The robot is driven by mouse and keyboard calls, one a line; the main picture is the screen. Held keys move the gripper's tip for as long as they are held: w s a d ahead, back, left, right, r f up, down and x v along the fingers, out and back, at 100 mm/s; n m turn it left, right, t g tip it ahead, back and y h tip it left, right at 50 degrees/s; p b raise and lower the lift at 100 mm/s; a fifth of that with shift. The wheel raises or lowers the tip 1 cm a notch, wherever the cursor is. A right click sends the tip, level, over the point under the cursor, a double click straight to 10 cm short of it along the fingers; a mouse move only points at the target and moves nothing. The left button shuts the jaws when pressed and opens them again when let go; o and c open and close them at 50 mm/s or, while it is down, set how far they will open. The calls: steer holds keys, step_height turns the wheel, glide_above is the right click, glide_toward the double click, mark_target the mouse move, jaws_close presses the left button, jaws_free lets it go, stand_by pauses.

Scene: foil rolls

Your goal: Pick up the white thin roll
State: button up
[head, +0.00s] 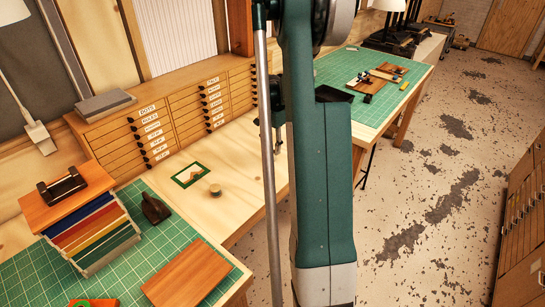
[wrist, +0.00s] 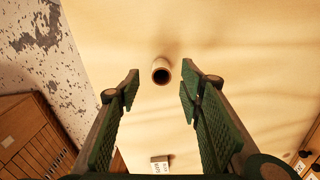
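In the wrist view, a small pale roll (wrist: 161,73) shows its dark hollow end, on or above the light wooden tabletop (wrist: 230,70). My gripper (wrist: 159,80) is open. Its two green ribbed fingers lie to the left and right of the roll in the picture, with visible gaps. I cannot tell how far the roll is beyond the fingertips. In the head view, my gripper (head: 278,125) is partly hidden behind my arm. A small tan round piece (head: 215,189) lies on the bench there; I cannot tell whether it is the same roll.
A green-framed card (head: 192,174) lies on the bench before the labelled drawers (head: 190,115). A rack of coloured sheets (head: 92,235) and a wooden board (head: 186,272) are on the near green mat (head: 150,238). A small labelled block (wrist: 160,164) shows low in the wrist view.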

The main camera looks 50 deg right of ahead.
mark_target(272, 155)
stand_by(0.3)
steer(key=shift+w+d+f, duration=0.1)
steer(key=shift+f, duration=1.2)
steer(key=shift+d+f, duration=0.1)
steer(key=shift+f, duration=1.2)
steer(key=shift+c, duration=0.2)
steer(key=c, duration=0.8)
